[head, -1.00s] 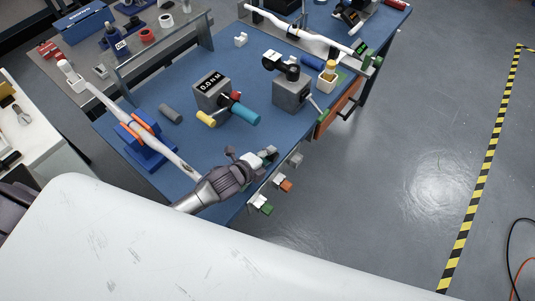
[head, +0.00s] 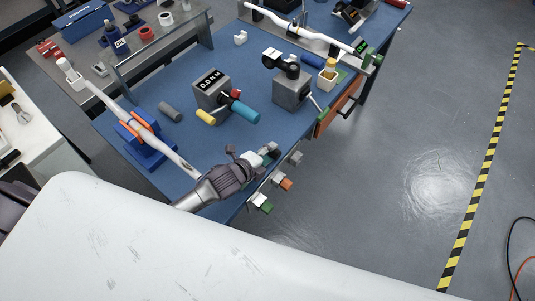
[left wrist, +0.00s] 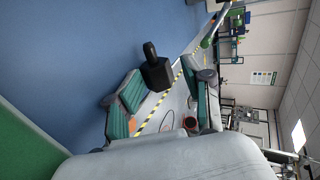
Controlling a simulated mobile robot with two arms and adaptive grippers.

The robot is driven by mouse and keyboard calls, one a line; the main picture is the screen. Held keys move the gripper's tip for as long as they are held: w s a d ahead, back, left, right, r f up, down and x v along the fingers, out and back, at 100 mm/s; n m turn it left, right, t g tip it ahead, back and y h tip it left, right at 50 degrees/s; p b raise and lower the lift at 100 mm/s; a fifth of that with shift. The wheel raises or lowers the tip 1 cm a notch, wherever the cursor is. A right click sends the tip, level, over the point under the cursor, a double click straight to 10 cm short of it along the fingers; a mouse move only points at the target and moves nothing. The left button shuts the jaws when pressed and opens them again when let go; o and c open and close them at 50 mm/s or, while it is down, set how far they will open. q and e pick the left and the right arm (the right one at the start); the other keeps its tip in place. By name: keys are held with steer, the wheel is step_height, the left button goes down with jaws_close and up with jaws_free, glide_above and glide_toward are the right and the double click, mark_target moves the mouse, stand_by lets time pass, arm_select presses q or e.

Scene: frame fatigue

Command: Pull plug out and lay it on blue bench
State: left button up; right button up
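A small black block with a narrower stub, looking like the plug (left wrist: 157,72), shows in the left wrist view just past my fingertips. It overlaps the blue bench top (left wrist: 85,45) near the bench edge; I cannot tell whether it touches the bench. In the head view a dark piece, likely the same plug, shows at the tip of my left gripper (head: 264,154), over the bench's front edge. In the left wrist view the left gripper's teal-padded fingers (left wrist: 165,95) are spread, with a clear gap between them. My right gripper is not in view.
White, orange (head: 286,184) and green (head: 264,206) pieces stick out from the bench's front edge. A grey torque box (head: 211,92), a grey block (head: 291,90) and a frame tube in a blue stand (head: 148,148) stand on the bench.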

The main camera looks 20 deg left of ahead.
arm_select(q)
steer(key=shift+s+f, duration=0.1)
steer(key=shift+f, duration=0.1)
steer(key=shift+r, duration=0.2)
step_height(320, 180, up, 10)
steer(key=shift+f, duration=0.15)
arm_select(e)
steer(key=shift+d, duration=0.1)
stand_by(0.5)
